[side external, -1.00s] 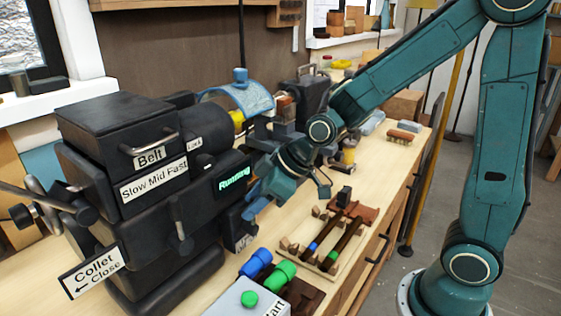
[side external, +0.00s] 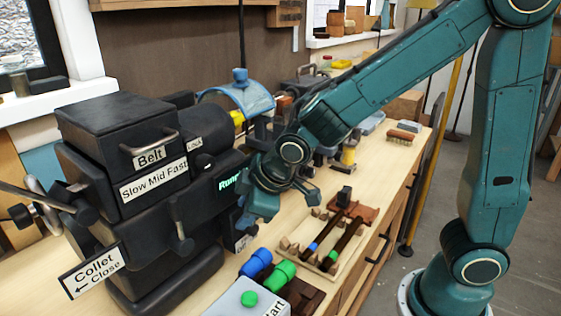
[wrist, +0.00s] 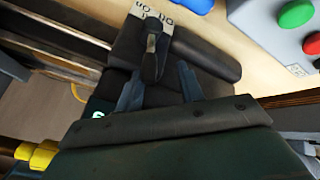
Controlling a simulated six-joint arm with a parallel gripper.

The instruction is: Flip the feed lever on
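The feed lever (wrist: 151,62) shows in the wrist view as a dark handle with a rounded end, in front of a pale Off/On label (wrist: 140,12). My gripper (wrist: 162,70) is open, with its two blue-grey fingers apart. The lever cannot be made out in the side view.
A grey control box (side external: 240,299) with a green button stands at the front. Blue and green cylinders (side external: 268,268) lie behind it. A wooden rack (side external: 325,245) with tools is right of my gripper.

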